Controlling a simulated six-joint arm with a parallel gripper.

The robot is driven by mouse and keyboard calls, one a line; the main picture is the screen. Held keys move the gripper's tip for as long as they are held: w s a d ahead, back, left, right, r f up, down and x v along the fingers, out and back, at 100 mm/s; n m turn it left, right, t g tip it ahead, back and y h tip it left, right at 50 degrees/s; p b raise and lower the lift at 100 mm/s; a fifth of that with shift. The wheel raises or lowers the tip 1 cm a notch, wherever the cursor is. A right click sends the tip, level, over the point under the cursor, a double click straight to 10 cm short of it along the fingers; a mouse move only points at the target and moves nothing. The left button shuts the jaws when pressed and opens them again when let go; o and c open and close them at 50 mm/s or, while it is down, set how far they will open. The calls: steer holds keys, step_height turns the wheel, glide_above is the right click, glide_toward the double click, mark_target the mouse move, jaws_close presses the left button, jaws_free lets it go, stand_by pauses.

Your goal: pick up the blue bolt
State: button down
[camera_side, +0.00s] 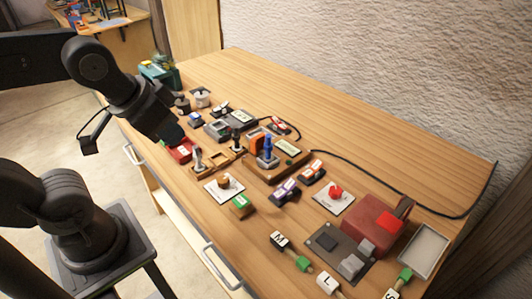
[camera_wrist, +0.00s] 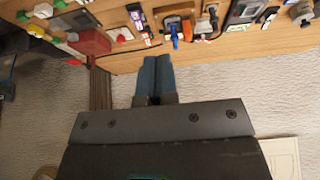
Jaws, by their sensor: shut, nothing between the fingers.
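The blue bolt (camera_side: 267,147) stands upright in a wooden block (camera_side: 285,163) beside an orange piece, near the middle of the table. In the wrist view a blue piece (camera_wrist: 174,40), which appears to be the same bolt, shows above and right of the fingertips. My gripper (camera_wrist: 155,60) is shut with its two blue-grey fingers together, and nothing shows between them. In the side view my gripper (camera_side: 176,136) is at the table's left side near a red box (camera_side: 180,151), apart from the bolt and to its left.
Several small labelled blocks and switches crowd around the wooden block. A large red box (camera_side: 375,222) and a grey tray (camera_side: 424,249) stand at the right. A black cable (camera_side: 370,178) runs along the back. Bare wood lies behind the parts.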

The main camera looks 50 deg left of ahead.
steer(key=c, duration=1.8)
jaws_free()
steer(key=o, duration=0.8)
steer(key=shift+w, duration=0.1)
steer(key=n+g, duration=0.6)
steer(key=n, duration=1.2)
glide_above(268, 136)
step_height(268, 136, down, 4)
step_height(268, 136, down, 13)
steer(key=shift+w+f, duration=0.1)
steer(key=shift+f, duration=0.05)
